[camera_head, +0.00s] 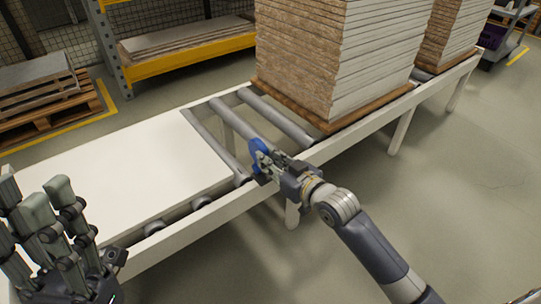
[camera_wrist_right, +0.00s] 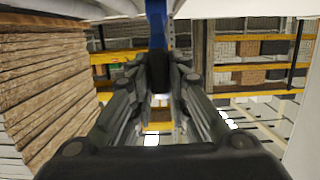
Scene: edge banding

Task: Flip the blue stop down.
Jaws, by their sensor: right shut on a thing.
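The blue stop (camera_head: 257,149) is on the near side of the white roller conveyor, between the bare rollers and the white board's right end. It shows standing above the rail, partly hidden by my right gripper (camera_head: 270,164). My right gripper is shut on the stop. In the right wrist view the blue stop (camera_wrist_right: 156,22) runs down from the top edge to between the fingertips of the right gripper (camera_wrist_right: 161,76). My left gripper (camera_head: 40,205) is at the lower left, over the near edge of the conveyor, fingers upward, spread and empty.
A white board (camera_head: 120,170) lies on the rollers at left. A tall stack of boards (camera_head: 330,60) stands on the conveyor behind and right of the stop. A second stack (camera_head: 450,35) is farther right. The floor in front at right is clear.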

